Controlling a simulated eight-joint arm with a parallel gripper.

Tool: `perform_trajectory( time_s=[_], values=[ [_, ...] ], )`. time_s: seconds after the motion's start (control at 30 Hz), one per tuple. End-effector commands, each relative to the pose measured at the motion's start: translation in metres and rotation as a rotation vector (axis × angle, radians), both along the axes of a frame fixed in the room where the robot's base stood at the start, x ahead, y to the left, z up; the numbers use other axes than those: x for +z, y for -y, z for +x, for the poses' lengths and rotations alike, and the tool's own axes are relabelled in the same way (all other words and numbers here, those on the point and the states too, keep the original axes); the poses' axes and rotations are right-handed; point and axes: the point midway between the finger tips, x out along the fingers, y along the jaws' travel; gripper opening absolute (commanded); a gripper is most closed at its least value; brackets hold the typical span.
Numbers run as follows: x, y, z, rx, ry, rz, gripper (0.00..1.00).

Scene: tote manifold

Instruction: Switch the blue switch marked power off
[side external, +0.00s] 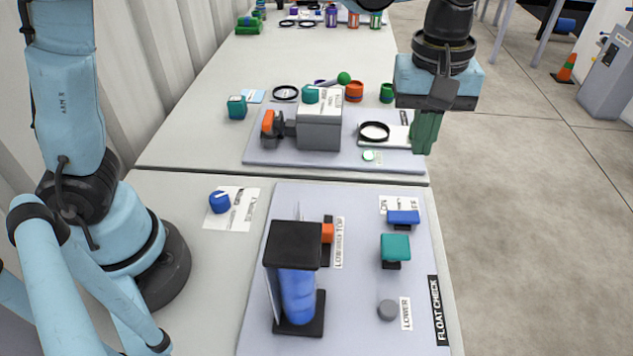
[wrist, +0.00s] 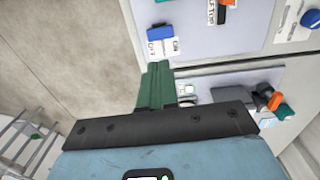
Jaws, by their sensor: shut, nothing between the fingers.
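A blue switch (side external: 403,217) sits at the far right of the near grey board. It also shows in the wrist view (wrist: 160,32). White labels lie beside it; I cannot read the word "power" on them. Its on or off position is not clear. My gripper (side external: 424,148) has green fingers that point down, closed together and empty. It hangs over the right edge of the far board, beyond and above the blue switch, touching nothing. In the wrist view the fingertips (wrist: 158,66) appear just below the switch's label.
Next to the switch are a teal block (side external: 395,247), a grey knob (side external: 387,310) and a black-topped stand (side external: 293,243) with a blue cylinder. An orange block (side external: 328,233) is near the stand.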

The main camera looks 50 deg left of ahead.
Motion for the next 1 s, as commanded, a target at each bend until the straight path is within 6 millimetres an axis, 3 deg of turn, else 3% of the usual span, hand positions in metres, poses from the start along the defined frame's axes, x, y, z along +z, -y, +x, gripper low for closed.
perform_trajectory(
  time_s=[0.2, 0.57, 0.77, 1.0],
  values=[
    [-0.002, 0.01, 0.009, -0.001, 0.005, -0.005, 0.0],
    [-0.006, 0.01, 0.01, 0.0, 0.006, -0.004, 0.0],
    [-0.028, 0.011, 0.01, 0.0, 0.006, -0.004, 0.0],
    [-0.071, 0.013, 0.012, 0.0, 0.006, -0.004, 0.0]
  ],
)
